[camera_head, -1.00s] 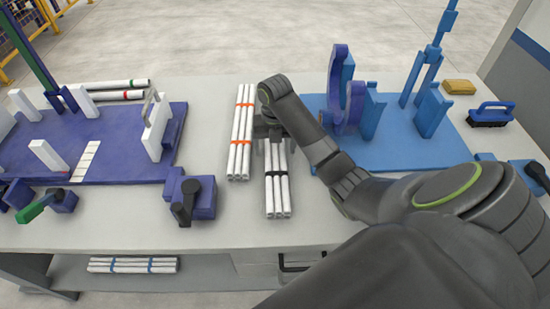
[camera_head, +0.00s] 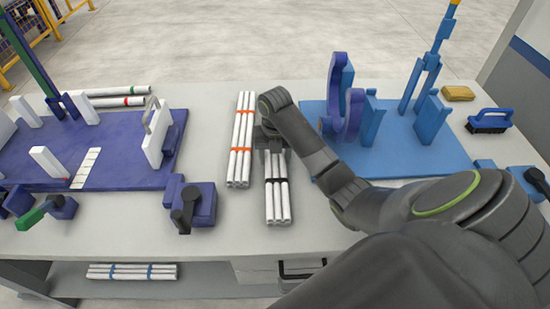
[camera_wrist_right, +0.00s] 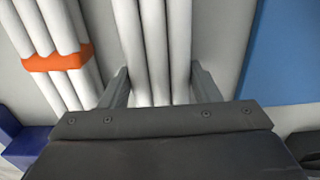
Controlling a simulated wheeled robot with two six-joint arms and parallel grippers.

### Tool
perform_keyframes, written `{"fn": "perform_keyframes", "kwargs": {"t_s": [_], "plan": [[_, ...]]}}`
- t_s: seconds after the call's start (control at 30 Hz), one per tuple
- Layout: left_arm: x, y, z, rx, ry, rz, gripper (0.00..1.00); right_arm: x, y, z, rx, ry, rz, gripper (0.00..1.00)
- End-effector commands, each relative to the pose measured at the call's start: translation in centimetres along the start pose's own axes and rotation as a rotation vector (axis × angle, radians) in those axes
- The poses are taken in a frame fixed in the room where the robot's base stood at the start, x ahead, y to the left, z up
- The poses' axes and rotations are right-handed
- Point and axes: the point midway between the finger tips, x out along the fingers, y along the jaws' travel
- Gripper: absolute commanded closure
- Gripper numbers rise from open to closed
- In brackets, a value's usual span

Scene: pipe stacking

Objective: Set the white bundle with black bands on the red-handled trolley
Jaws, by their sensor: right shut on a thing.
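The white bundle with black bands (camera_head: 277,204) lies lengthwise on the grey table, near its front edge. One black band shows in the head view. My right gripper (camera_head: 270,143) is over the far end of this bundle. In the right wrist view, the white pipes (camera_wrist_right: 158,45) run between the two fingers of my right gripper (camera_wrist_right: 163,85), which is shut on them. I see no gap under the bundle, but cannot tell if it bears fully on the table. My left gripper and the red-handled trolley are not in view.
A white bundle with orange bands (camera_head: 240,140) lies close on the left, also in the right wrist view (camera_wrist_right: 58,60). A purple fixture board (camera_head: 120,170) is at left, a blue one (camera_head: 420,150) at right. A blue-banded bundle (camera_head: 132,272) lies on a lower shelf.

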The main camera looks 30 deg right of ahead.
Motion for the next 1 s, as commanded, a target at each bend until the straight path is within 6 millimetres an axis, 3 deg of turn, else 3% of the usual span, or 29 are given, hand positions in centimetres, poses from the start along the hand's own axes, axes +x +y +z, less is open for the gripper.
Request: {"fn": "perform_keyframes", "kwargs": {"t_s": [0.17, 0.3, 0.7, 1.0], "plan": [[-0.2, 0.0, 0.0, 0.000, -0.001, 0.000, 0.22, -1.0, 0.1, 0.1, -0.001, -0.004, 0.002, 0.77], [-0.5, -0.1, 0.0, 0.000, -0.001, 0.000, 0.22, -3.0, 0.0, 0.1, 0.000, -0.006, 0.001, 0.77], [-6.0, -0.6, -0.5, 0.000, -0.002, -0.001, 0.22, -8.3, 0.1, 0.0, -0.001, -0.001, 0.001, 0.77], [-7.9, -0.7, -0.7, 0.000, -0.003, -0.001, 0.22, -10.1, 0.1, 0.0, -0.001, -0.001, 0.001, 0.77]]}}
